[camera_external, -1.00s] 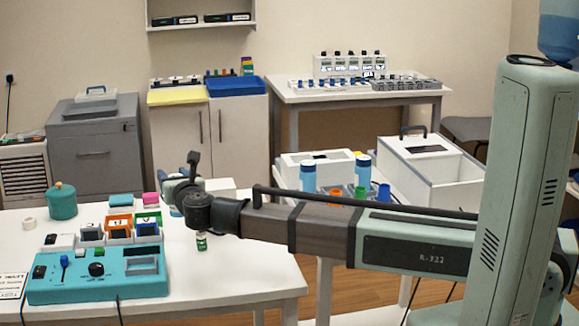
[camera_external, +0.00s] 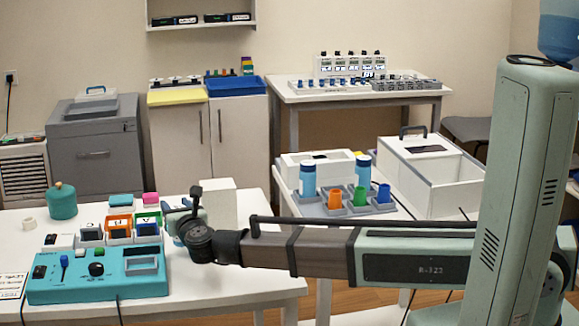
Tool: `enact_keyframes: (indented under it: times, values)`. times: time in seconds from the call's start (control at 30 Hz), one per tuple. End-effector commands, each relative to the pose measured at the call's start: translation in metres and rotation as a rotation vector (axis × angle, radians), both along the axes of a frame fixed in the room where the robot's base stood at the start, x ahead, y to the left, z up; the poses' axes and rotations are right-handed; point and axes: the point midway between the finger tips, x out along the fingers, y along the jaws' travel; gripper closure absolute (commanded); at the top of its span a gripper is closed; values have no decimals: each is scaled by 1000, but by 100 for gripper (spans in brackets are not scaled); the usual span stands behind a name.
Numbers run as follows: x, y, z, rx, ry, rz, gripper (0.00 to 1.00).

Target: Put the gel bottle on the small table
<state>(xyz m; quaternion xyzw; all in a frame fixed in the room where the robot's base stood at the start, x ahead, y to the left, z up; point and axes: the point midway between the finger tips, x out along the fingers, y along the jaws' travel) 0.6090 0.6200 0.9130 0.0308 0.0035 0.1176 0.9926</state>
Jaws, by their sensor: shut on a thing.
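My arm reaches in from the right, and my gripper (camera_external: 180,236) is low over the white table at the left, right of the teal device. Its fingers are mostly hidden behind my dark wrist joint. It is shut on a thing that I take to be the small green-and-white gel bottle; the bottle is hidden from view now. Which surface is the small table is not certain; a white table (camera_external: 284,190) at centre right carries a grey rack and blue bottles.
The teal device (camera_external: 100,288) with coloured bins stands left of my gripper. A white box (camera_external: 222,206) is just behind my wrist. Blue-capped bottles (camera_external: 308,180), a grey rack (camera_external: 340,210) and a large white case (camera_external: 440,185) crowd the centre-right table. The left table's front right is clear.

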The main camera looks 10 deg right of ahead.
Motion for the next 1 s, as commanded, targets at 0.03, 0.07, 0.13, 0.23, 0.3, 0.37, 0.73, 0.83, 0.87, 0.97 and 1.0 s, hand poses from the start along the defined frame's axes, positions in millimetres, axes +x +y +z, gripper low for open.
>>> enact_keyframes:
  times: [0.03,0.07,0.13,0.23,0.3,0.37,0.73,0.83,0.87,0.97,1.0]
  values:
    - [0,0,-7,-1,1,0,93]
    - [0,0,-11,-1,2,0,93]
    - [0,0,-17,-1,1,0,93]
    - [0,0,-20,1,0,0,93]
    - [0,0,-20,1,0,0,93]
    - [0,0,-20,1,0,0,93]
    - [0,0,-23,1,0,0,39]
    - [0,0,-23,1,0,0,30]
    - [0,0,-23,1,0,0,28]
    - [0,0,-23,1,0,0,28]
    - [0,0,-23,1,0,0,28]
